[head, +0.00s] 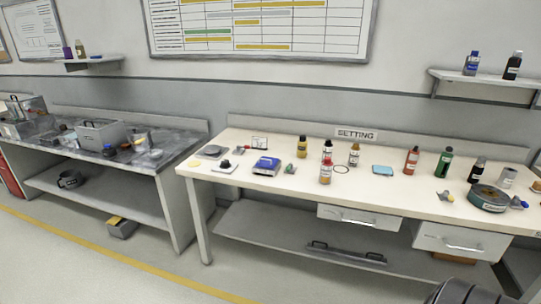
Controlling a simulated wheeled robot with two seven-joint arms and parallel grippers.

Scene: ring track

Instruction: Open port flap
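I cannot make out a port flap in the head view. Neither of my grippers shows. The cream workbench (240,200) labelled SETTING (356,134) stands in the middle and right. Its two drawers (358,217) (462,241) have silver handles and hang under the top. On the left is a dark-topped bench (172,160) with a grey box (101,134) and a clear-sided container (25,110) at its far left end. These are too small to tell whether either has a flap.
Several bottles, a blue device (266,166) and a round dark container (488,197) stand on the cream bench. A small bin (121,229) sits on the floor by the left bench. A yellow line (150,268) crosses the floor. The floor in front of the benches looks clear.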

